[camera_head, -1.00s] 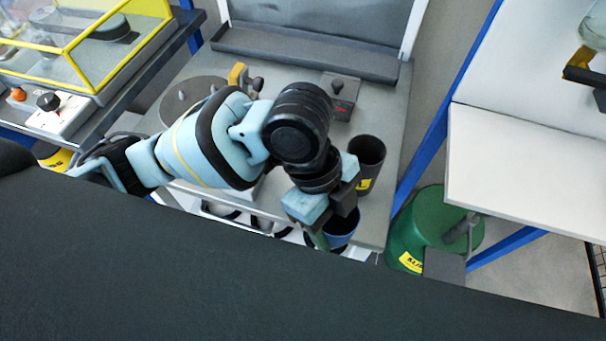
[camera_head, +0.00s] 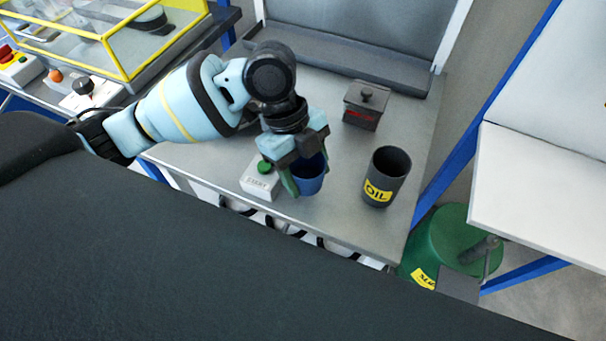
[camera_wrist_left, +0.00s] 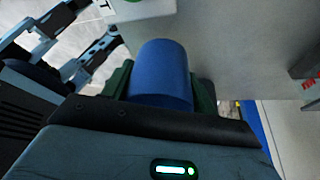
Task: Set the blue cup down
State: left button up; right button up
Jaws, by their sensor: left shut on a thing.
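The blue cup (camera_head: 310,176) is between the fingers of my left gripper (camera_head: 306,178), over the grey table near its front edge. The gripper is shut on the cup; it also shows in the left wrist view (camera_wrist_left: 160,75) between the green fingers. The cup looks upright or nearly so. I cannot tell whether its base touches the table, since the fingers hide part of it. My right gripper is not in view.
A white box with a green button (camera_head: 262,178) stands just left of the cup. A dark oil can (camera_head: 385,178) stands to the right, with a dark lidded box (camera_head: 366,105) behind. Bare table (camera_head: 345,150) lies between. A green drum (camera_head: 455,240) stands on the floor at right.

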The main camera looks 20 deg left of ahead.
aim_at(306, 173)
pick_arm(q)
jog(key=shift+w+a, duration=0.2)
jog(key=shift+a, duration=0.15)
jog(key=shift+w+a+f, duration=0.15)
jog(key=shift+a+f, duration=0.05)
jog(key=shift+f, duration=0.05)
notch_tip(306, 173, down, 2)
jog(key=shift+f, duration=0.55)
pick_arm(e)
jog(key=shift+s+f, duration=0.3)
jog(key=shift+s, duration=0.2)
pick_arm(q)
jog(key=shift+f, duration=0.15)
jog(key=o, duration=1.1)
jog(key=shift+c, duration=0.2)
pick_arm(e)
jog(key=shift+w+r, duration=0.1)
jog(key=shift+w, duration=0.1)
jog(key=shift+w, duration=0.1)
